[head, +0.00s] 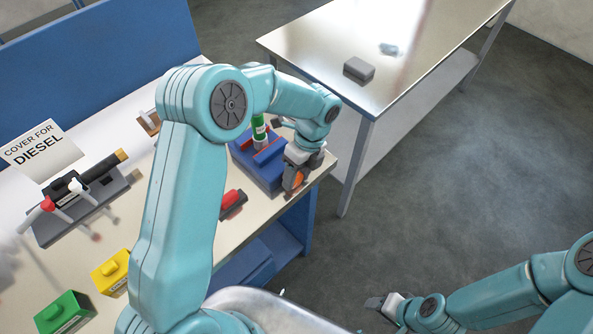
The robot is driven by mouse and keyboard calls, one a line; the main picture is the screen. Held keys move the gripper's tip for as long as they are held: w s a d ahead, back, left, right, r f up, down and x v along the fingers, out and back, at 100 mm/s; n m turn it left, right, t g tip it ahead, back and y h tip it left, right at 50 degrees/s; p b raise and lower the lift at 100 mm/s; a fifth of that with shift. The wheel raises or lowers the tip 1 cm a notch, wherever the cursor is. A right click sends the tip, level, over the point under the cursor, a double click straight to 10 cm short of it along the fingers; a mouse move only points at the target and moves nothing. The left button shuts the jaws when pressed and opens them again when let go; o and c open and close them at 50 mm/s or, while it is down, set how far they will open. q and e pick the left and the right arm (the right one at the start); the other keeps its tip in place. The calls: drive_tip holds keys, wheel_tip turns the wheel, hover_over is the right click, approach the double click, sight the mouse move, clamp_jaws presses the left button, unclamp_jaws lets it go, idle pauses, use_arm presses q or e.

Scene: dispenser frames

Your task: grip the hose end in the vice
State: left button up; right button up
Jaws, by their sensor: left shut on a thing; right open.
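The blue vice (246,160) stands on the workbench near its right end. The hose end appears to be the upright piece with a green top (259,128) and pale lower part, standing between the vice's jaws; I cannot tell whether the jaws touch it. My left gripper (294,180) is at the vice's right front side, shut on an orange part, seemingly the vice's handle. The gripper and wrist hide most of that part. My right gripper (380,303) is open and empty, low at the bottom right, away from the bench.
On the workbench (215,262) are a red and dark tool (232,204), a yellow block (112,271), a green block (62,313) and a dark rack of nozzles (82,200). A "COVER FOR DIESEL" sign (40,148) stands behind. A metal table (350,30) holds a grey block (359,69).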

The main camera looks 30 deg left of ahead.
use_arm(q)
drive_tip(key=shift+r, duration=0.1)
drive_tip(key=o, duration=1)
drive_tip(key=shift+o, duration=0.2)
drive_tip(key=v, duration=1.6)
drive_tip(key=shift+r+b, duration=0.2)
drive_tip(key=shift+b, duration=0.2)
